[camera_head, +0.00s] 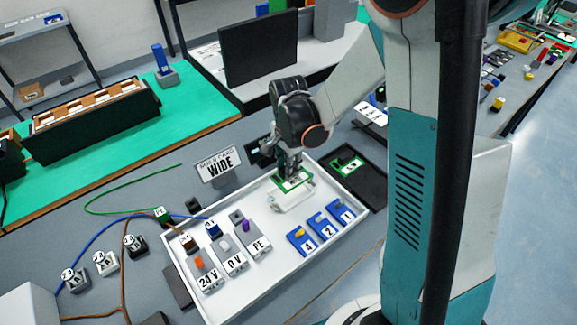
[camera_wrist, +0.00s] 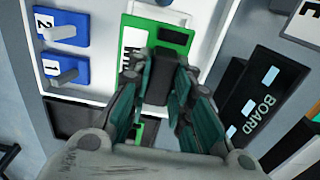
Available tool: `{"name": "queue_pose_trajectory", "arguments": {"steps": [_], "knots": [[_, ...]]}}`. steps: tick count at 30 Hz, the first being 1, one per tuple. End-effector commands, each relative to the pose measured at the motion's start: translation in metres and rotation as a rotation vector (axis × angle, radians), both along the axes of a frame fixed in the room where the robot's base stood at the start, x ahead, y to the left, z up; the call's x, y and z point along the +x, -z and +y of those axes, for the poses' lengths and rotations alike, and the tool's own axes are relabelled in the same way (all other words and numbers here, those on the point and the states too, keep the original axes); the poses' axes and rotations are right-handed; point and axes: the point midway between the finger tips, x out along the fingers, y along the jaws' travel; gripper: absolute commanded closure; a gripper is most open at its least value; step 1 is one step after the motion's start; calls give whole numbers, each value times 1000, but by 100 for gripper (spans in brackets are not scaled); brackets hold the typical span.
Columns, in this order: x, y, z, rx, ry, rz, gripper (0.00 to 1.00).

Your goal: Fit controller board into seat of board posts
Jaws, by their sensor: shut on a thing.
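My gripper (camera_head: 291,168) points down over the white tray and is shut on the green controller board (camera_head: 296,182). In the wrist view the fingers (camera_wrist: 160,85) pinch the black block on the green board (camera_wrist: 178,42), which has a white label. A pale, whitish seat (camera_head: 294,205) shows just under and in front of the board in the head view. The individual posts are too small to make out, and I cannot tell whether the board touches them.
The white tray (camera_head: 338,183) also holds blue blocks (camera_head: 323,225) marked 1, 2 and 4, and grey terminals (camera_head: 205,272) marked 24 V, 0 V and PE. A black tray (camera_head: 372,185) with another green-edged piece lies to the right. A WIDE sign (camera_head: 220,165) stands at the left.

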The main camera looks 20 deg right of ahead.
Motion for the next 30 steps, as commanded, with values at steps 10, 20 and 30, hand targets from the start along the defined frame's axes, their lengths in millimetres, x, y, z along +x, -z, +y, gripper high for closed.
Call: {"name": "queue_pose_trajectory", "arguments": {"steps": [10,20,30], "knots": [[0,29,0,0,-1,0,100],[0,54,0,0,-1,0,100],[0,57,0,0,-1,0,100]]}}
